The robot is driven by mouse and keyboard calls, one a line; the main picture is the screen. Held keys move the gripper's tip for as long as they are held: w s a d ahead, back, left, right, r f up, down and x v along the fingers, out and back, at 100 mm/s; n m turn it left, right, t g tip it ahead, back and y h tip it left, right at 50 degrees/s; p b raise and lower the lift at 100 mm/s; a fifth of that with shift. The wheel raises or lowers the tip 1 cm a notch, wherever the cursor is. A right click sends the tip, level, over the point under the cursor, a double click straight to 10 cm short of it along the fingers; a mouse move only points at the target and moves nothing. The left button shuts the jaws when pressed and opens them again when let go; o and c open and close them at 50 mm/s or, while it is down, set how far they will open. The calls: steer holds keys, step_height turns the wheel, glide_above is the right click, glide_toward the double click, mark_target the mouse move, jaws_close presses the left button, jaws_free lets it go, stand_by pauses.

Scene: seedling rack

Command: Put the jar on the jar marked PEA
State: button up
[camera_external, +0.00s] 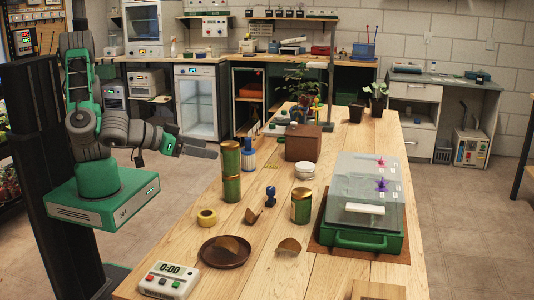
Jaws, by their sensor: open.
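Several green jars with gold-coloured rims stand on the wooden table. At the left edge one jar (231,158) is upright on top of another jar (231,189), forming a stack. A third jar (301,206) stands alone to the right, beside the green case. The lettering on the jars is too small to read, so I cannot tell which is marked PEA. My gripper (212,151) is open, with nothing visible in it. It is in the air to the left of the stack, near the height of the upper jar, and appears apart from it.
A blue stamp (270,196) and a tape roll (207,217) stand between and near the jars. A brown dish (226,252), a timer (167,281) and a green case (367,241) are in front and right. A brown box (305,143) stands behind.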

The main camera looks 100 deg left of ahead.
steer(key=s+a+f+m+g+h, duration=0.3)
steer(key=s+f+g+h, duration=0.2)
steer(key=f, duration=0.3)
steer(key=s+d+f+m+g+h, duration=0.1)
steer(key=s+d+m+g+h, duration=0.1)
steer(key=s+d+m+h, duration=0.1)
steer(key=s+m+h, duration=0.1)
steer(key=s+m, duration=0.1)
steer(key=s, duration=0.1)
steer(key=shift+s+f+m+h, duration=0.2)
steer(key=shift+f+m+h, duration=0.1)
steer(key=shift+m, duration=0.1)
